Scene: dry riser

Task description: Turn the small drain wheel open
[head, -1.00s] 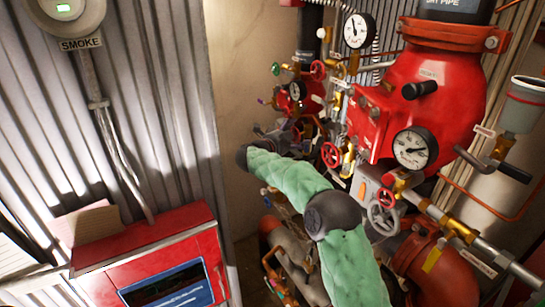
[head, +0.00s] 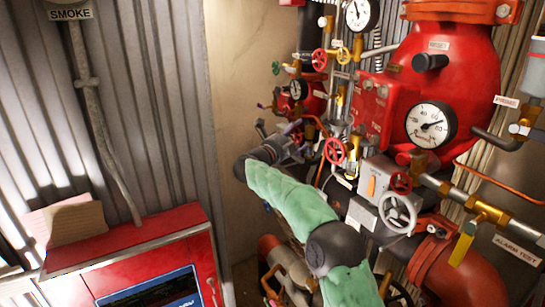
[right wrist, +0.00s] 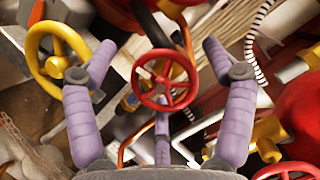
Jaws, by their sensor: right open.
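The fingers are open, one on each side of the wheel, with a gap at both sides. In the head view a red handwheel (head: 334,150) sits just right of my right gripper (head: 299,140), whose fingers are partly lost among the pipework. I cannot tell which wheel is the drain wheel; no label on it is readable. My left gripper is not in view.
A yellow wheel (right wrist: 58,62) lies close to the left finger. A red cabinet (head: 140,250) stands at lower left.

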